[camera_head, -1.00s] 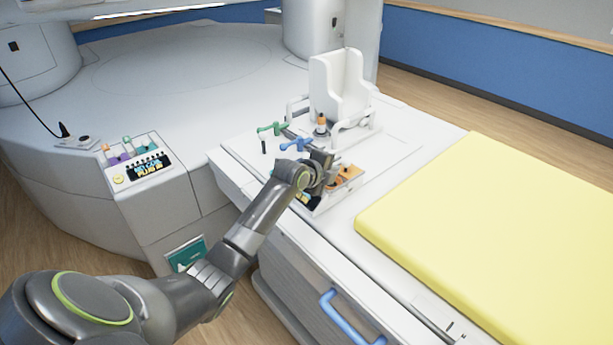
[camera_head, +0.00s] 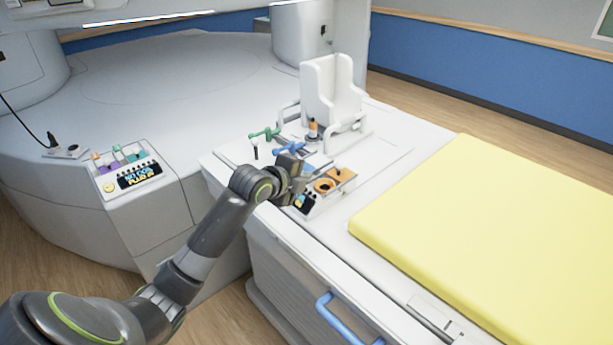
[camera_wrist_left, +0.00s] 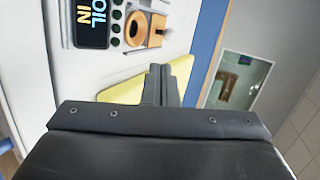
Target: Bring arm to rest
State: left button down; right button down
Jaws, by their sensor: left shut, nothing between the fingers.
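My left arm comes in from the lower left in the head view. My left gripper (camera_head: 292,165) is above the near end of the white patient table, by the blue-handled part (camera_head: 290,149) and the small control panel (camera_head: 326,188). In the left wrist view the gripper (camera_wrist_left: 160,72) is shut with nothing between its fingers. The panel (camera_wrist_left: 122,25) also shows there, with a dark display and an orange ring, apart from the fingers. My right gripper is in neither view.
A white chair-like piece (camera_head: 331,92) stands on the table behind the gripper. A yellow mat (camera_head: 475,225) covers its right part. A green-handled part (camera_head: 264,133) and an orange-topped post (camera_head: 313,128) stand nearby. A button panel (camera_head: 128,170) is to the left. A blue handle (camera_head: 335,318) juts out in front.

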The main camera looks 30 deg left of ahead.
pick_arm(q)
jog(key=s+f+n, duration=0.1)
jog(key=s+f, duration=0.1)
jog(key=s+f+n+g, duration=0.1)
jog(key=s+f, duration=0.2)
jog(key=s+d+f+n+g, duration=0.1)
jog(key=s+f, duration=0.1)
jog(key=shift+s+f+n+y, duration=0.3)
jog(key=shift+s+f, duration=0.05)
jog(key=s+f+n+g+y, duration=0.15)
jog(key=s+f+n, duration=0.3)
jog(key=s, duration=0.65)
jog(key=s+d+f+n+g, duration=0.1)
jog(key=s+f+n+g, duration=0.2)
jog(key=s+n, duration=0.5)
jog(key=s+f+n+g+y, duration=0.1)
jog(key=s+f+n+g, duration=0.25)
jog(key=s, duration=0.95)
jog(key=s+d+f+x, duration=0.1)
jog(key=s+x, duration=0.2)
jog(key=x, duration=0.9)
jog(key=s+d+x, duration=0.1)
jog(key=s+x, duration=0.1)
jog(key=x, duration=1)
jog(key=s+d+f+g, duration=0.1)
jog(key=s+f, duration=1.4)
jog(key=shift+s, duration=0.3)
